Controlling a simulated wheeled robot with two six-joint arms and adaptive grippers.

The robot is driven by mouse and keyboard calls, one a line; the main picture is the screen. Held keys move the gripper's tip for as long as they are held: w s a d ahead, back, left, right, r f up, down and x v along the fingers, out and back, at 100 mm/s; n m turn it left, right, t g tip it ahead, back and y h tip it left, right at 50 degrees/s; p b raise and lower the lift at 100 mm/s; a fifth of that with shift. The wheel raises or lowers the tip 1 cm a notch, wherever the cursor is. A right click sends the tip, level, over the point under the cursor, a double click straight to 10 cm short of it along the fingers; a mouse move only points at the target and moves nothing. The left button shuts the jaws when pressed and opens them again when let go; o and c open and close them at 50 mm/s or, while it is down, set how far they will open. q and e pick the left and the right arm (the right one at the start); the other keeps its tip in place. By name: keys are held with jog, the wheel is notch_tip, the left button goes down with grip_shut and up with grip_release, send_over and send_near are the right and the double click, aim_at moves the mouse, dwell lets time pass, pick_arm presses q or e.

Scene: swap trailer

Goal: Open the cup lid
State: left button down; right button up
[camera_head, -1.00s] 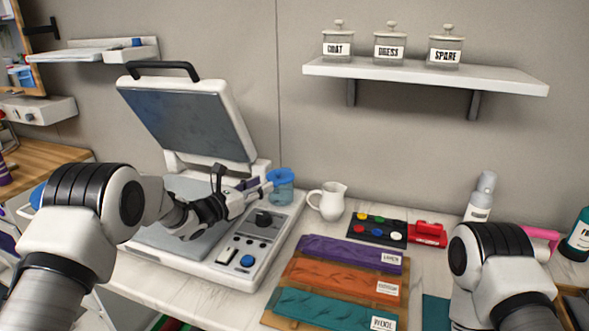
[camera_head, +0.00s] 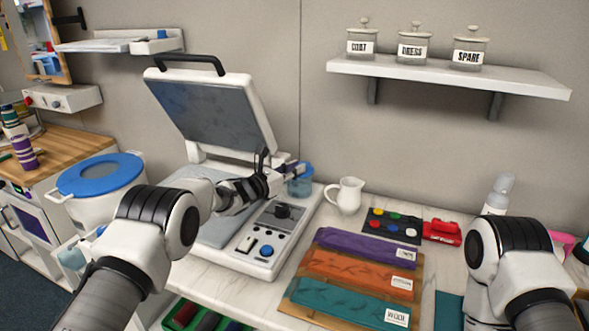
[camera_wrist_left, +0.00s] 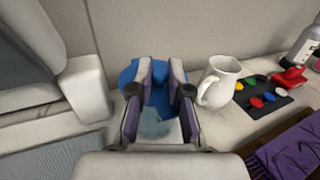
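The cup (camera_head: 300,187) is small and clear bluish, with a blue lid (camera_head: 307,170) on top. It stands behind the right side of the press, partly hidden by my left gripper (camera_head: 284,176). In the left wrist view the blue lid (camera_wrist_left: 160,93) lies between and beyond the fingers of my left gripper (camera_wrist_left: 161,70), and the clear cup body (camera_wrist_left: 154,124) shows below it. The fingers are apart, with a gap between them. Whether they touch the lid I cannot tell. My right arm shows at the right, but its gripper is out of view.
An open press (camera_head: 268,258) stands left of the cup, its raised plate (camera_head: 212,105) behind my left arm. A white jug (camera_head: 346,196) stands just right of the cup. Fabric strips (camera_head: 360,262) lie in front. A blue-lidded pot (camera_head: 98,172) is at the left.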

pick_arm(q)
jog(key=shift+r, duration=0.1)
jog(key=shift+r+g, duration=0.25)
jog(key=shift+g, duration=0.05)
jog(key=r+g+y+p, duration=0.1)
jog(key=p, duration=0.2)
jog(key=w+r+n+g+p, duration=0.1)
jog(key=p, duration=0.2)
jog(key=shift+d+r+y, duration=0.2)
jog(key=shift+r+y, duration=0.05)
jog(key=shift+y, duration=0.15)
jog(key=shift+w+f+g+p, duration=0.1)
jog(key=shift+f+g+p, duration=0.1)
jog(key=shift+g+p, duration=0.2)
jog(key=c, duration=1.1)
grip_release()
jog(key=shift+f, duration=0.1)
jog(key=shift+c, duration=0.2)
jog(key=v, duration=1.2)
